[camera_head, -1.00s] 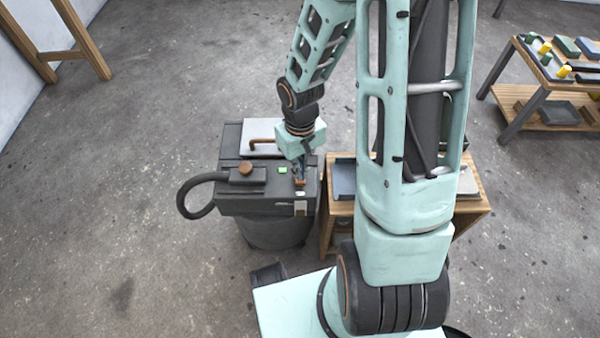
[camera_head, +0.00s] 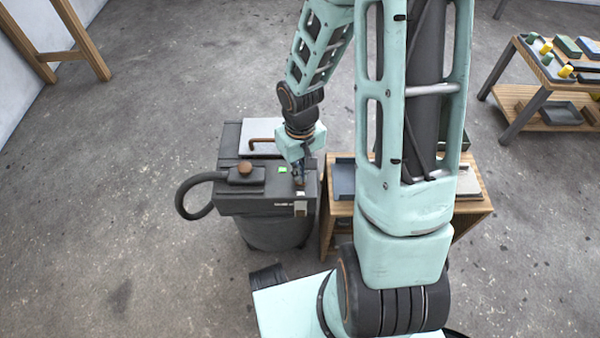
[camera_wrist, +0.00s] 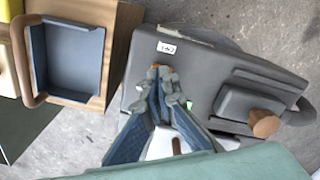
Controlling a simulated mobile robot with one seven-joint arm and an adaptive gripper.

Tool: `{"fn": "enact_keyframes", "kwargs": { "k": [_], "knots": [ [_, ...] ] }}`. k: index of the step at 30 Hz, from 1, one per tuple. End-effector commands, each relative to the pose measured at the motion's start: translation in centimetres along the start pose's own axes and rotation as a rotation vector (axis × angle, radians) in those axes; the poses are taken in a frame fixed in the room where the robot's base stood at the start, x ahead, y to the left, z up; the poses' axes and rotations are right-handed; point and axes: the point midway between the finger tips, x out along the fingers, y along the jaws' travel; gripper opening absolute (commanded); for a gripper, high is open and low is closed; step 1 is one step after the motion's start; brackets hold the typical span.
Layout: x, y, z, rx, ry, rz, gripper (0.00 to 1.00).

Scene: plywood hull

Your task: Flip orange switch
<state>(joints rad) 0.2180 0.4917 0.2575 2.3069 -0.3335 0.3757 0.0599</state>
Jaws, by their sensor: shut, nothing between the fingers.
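The dark grey machine (camera_head: 235,205) has a black hose, a lit green indicator (camera_head: 283,170) and a small white label (camera_head: 300,193) on its top. My gripper (camera_head: 298,184) points down at the top near its right front corner, just behind the label. In the wrist view my gripper (camera_wrist: 163,80) has its fingertips together with nothing held. A small orange switch (camera_wrist: 155,66) shows right at the fingertips, partly covered by them. I cannot tell whether they touch it or which way it is tilted. In the head view the switch is hidden.
A round brown knob (camera_head: 245,168) sits on a raised block of the machine. A brown handle (camera_head: 265,141) lies on its rear lid. A wooden bench with a blue tray (camera_head: 343,180) stands close on the right. Floor to the left is free.

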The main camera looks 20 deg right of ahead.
Motion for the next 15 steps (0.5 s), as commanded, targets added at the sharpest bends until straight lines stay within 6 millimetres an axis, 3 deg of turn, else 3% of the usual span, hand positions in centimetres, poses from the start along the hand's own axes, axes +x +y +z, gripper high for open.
{"fn": "enact_keyframes", "kwargs": {
  "k": [8,15],
  "knots": [
    [0.5,0.0,0.0,0.000,0.000,0.000,0.00],
    [-0.6,0.0,0.0,0.000,0.001,0.000,0.00]
  ]
}}
